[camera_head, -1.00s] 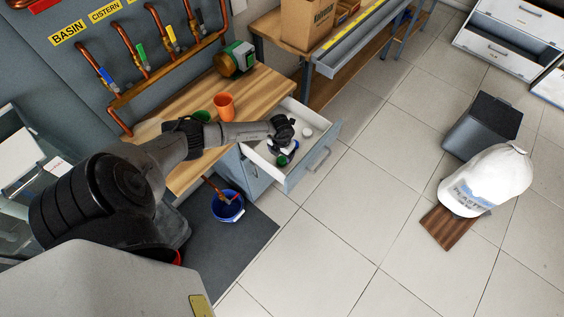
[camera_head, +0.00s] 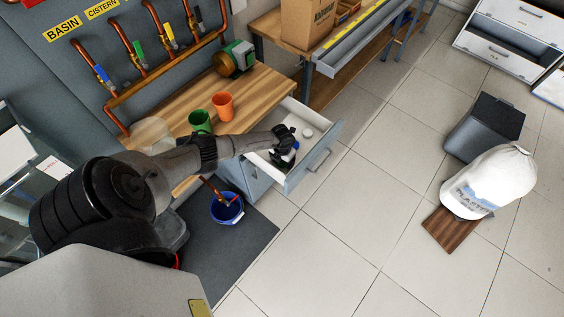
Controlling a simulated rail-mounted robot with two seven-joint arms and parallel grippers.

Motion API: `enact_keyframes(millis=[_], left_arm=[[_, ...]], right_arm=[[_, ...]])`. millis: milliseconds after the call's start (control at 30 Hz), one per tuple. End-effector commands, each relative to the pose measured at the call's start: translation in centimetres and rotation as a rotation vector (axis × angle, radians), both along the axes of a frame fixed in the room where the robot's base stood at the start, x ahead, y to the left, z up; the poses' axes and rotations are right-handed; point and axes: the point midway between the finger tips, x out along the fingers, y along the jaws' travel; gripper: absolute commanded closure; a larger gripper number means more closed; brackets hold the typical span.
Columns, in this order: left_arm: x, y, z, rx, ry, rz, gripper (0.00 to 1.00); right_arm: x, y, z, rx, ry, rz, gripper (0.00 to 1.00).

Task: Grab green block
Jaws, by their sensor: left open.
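My left gripper (camera_head: 284,156) reaches from the left into the open drawer (camera_head: 325,158) under the wooden counter. Its dark fingers are low in the drawer, and it is open. I cannot make out the green block in this view. The gripper covers the part of the drawer where a small green thing showed earlier. I cannot tell whether the fingers touch anything. My right gripper is not in view.
A white round item (camera_head: 307,132) lies in the drawer beyond the gripper. A green cup (camera_head: 200,122) and an orange cup (camera_head: 223,107) stand on the counter (camera_head: 262,92). A blue bucket (camera_head: 227,208) stands on the dark mat below.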

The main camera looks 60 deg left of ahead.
Motion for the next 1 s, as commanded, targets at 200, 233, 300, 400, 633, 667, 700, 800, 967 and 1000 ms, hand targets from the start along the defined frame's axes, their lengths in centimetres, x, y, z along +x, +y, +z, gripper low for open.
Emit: enact_keyframes(millis=[200, 233, 300, 400, 633, 667, 700, 800, 967, 1000], left_arm=[[0.0, 0.0, 0.03, 0.0, 0.0, 0.0, 0.36], [0.0, 0.0, 0.03, 0.0, 0.0, 0.0, 0.39], [0.0, 0.01, 0.03, 0.0, 0.0, 0.0, 0.46], [-0.01, 0.0, 0.03, 0.0, 0.0, 0.0, 0.56], [0.0, 0.01, 0.03, 0.0, 0.0, 0.0, 0.76], [0.0, 0.01, 0.03, 0.0, 0.0, 0.0, 0.76], [-0.01, 0.0, 0.03, 0.0, 0.0, 0.0, 0.76], [-0.01, 0.02, 0.04, 0.0, 0.0, 0.0, 0.76], [0.0, 0.08, 0.65, 0.001, 0.0, -0.001, 0.76], [0.01, 0.08, 0.98, 0.001, 0.0, -0.001, 0.76]], right_arm=[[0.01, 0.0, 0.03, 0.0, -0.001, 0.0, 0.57], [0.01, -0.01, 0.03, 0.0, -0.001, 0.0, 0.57], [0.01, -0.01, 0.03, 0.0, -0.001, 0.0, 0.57], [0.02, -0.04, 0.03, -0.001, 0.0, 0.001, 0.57], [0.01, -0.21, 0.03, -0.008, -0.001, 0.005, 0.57], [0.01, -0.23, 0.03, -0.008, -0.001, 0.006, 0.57], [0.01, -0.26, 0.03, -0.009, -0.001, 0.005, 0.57], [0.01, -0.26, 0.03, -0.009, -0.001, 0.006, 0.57], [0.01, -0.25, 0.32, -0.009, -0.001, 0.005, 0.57], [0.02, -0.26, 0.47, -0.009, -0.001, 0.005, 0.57]])
